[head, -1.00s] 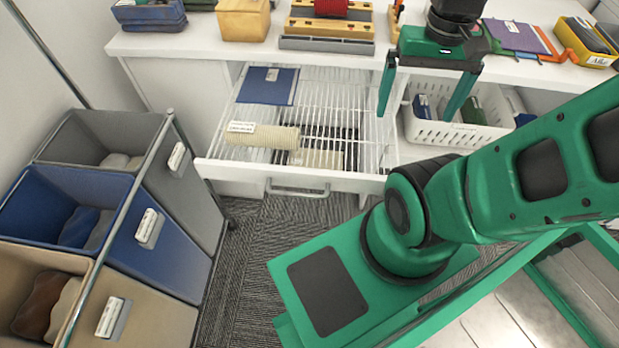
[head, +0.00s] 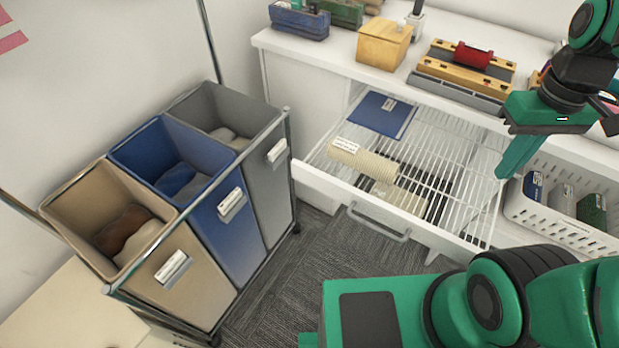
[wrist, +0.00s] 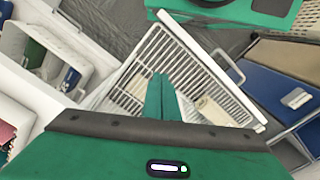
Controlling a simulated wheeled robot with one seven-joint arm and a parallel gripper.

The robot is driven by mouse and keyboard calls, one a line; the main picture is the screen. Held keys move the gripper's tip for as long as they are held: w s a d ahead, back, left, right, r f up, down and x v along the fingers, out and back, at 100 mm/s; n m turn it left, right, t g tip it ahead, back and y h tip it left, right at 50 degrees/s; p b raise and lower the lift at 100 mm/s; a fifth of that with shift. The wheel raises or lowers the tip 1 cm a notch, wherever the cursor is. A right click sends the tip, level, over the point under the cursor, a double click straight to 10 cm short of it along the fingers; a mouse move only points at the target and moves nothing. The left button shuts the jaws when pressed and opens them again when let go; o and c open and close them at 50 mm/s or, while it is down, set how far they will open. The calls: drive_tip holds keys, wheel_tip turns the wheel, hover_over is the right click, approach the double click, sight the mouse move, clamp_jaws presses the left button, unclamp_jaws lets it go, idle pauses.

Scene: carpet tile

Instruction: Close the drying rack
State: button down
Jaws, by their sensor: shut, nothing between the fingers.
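The drying rack (head: 455,160) is a white wire grid in a pulled-out drawer below the counter. Its white front panel (head: 385,210) with a bar handle (head: 378,224) stands well out from the cabinet. A blue folder-like piece (head: 381,114) and a rolled cream cloth (head: 362,157) lie on the grid. My gripper (head: 506,172) is shut and empty, above the right side of the rack. In the wrist view, the closed fingers (wrist: 160,95) overlap the rack grid (wrist: 150,75); I cannot tell their height above it.
Grey, blue and tan sorting bins (head: 235,215) stand left of the drawer. A white basket (head: 560,212) with several items sits right of it. The counter (head: 330,48) holds boxes and tools. Carpet (head: 300,265) is clear in front of the drawer.

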drive_tip(key=w+a+f+n, duration=0.1)
drive_tip(key=w+a+n, duration=0.6)
drive_tip(key=a+n, duration=0.1)
drive_tip(key=n+t+h, duration=0.1)
drive_tip(key=n+t, duration=0.2)
drive_tip(key=n, duration=1.8)
approach(307, 180)
drive_tip(key=s+a+r, duration=0.2)
drive_tip(key=s+r, duration=0.1)
drive_tip(key=s, duration=0.2)
drive_tip(key=shift+w+d+f, duration=0.5)
drive_tip(key=shift+w+f, duration=0.3)
drive_tip(key=shift+f, duration=0.75)
drive_tip(key=shift+w+d+f, duration=0.55)
drive_tip(key=shift+w+f, duration=0.3)
drive_tip(key=shift+f, duration=0.7)
drive_tip(key=shift+w+d+f, duration=0.5)
drive_tip(key=shift+w+f, duration=0.3)
drive_tip(key=shift+f, duration=0.75)
